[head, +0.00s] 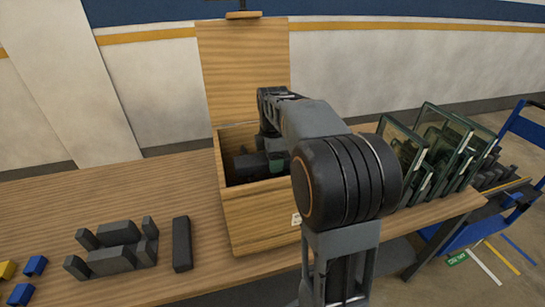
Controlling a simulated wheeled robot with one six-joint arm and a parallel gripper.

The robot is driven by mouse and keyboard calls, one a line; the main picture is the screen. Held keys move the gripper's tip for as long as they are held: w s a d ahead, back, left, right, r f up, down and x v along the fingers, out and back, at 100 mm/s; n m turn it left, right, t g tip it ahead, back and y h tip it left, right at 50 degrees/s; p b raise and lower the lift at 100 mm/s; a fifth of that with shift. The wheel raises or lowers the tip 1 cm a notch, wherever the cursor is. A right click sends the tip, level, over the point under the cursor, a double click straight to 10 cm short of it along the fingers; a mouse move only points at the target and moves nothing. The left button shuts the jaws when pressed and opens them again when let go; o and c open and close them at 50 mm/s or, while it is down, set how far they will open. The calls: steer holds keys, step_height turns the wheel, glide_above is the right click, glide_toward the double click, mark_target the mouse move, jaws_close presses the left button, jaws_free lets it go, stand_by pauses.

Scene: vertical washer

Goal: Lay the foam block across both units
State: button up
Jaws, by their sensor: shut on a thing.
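The open wooden crate (258,218) stands on the table with its lid raised at the back. My arm reaches over the crate from the front right, and my gripper (250,163) is low inside it. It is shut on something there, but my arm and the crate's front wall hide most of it. A small dark green part (277,160) shows beside the gripper; I cannot tell whether it is one of the units. A dark, upright-ended block (181,244) lies on the table left of the crate; it may be the foam block, but I cannot be sure.
Dark notched pieces (110,248) lie at the table's left, near small blue blocks (35,265) and a yellow one (6,269). Framed glass panes (432,145) stand right of the crate. A blue cart (520,200) is beyond the table's right end. The table's back left is clear.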

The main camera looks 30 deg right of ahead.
steer(key=o, duration=1)
steer(key=shift+o, duration=0.2)
